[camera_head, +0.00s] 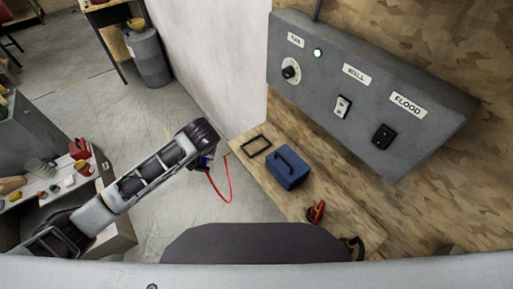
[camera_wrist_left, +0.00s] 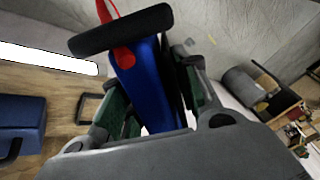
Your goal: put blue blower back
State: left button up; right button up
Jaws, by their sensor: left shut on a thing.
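My left gripper (camera_head: 205,160) is shut on the blue blower (camera_wrist_left: 145,85), a blue body with a black cylindrical end and red parts. It is held in the air, apart from the wooden bench, to the left of it. In the head view mostly the red cord hangs visible below the gripper; the blower itself is largely hidden by my wrist. In the left wrist view the gripper's fingers (camera_wrist_left: 150,110) sit on both sides of the blue body. An empty black rectangular frame (camera_head: 256,145) lies on the bench. My right gripper is not in view.
A blue case with a handle (camera_head: 289,168) stands on the wooden bench (camera_head: 266,181) beside the frame. A red and black tool (camera_head: 316,211) lies nearer. A grey panel with switches (camera_head: 365,95) hangs above. A cluttered grey shelf (camera_head: 75,185) is at left.

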pick_arm(q)
jog(key=w+d+m+t+h+b, duration=0.2)
jog(key=w+d+m+h+b, duration=0.3)
jog(key=d, duration=0.4)
jog(key=w+d+m+t+h+b, duration=0.2)
jog(key=d+m+h+b, duration=0.25)
jog(key=d+h, duration=0.3)
jog(key=w+d+r+t+h+b, duration=0.1)
jog(key=w+r+h+b, duration=0.1)
jog(key=w+h+b, duration=0.3)
jog(key=shift+w+d+r+t+b, duration=0.15)
jog(key=shift+w+d+t+b, duration=0.2)
jog(key=shift+w, duration=0.4)
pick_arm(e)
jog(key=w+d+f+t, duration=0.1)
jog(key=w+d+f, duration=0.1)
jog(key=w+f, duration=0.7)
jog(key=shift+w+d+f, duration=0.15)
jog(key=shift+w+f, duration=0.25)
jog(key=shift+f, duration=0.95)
pick_arm(q)
notch_tip(320, 180, down, 6)
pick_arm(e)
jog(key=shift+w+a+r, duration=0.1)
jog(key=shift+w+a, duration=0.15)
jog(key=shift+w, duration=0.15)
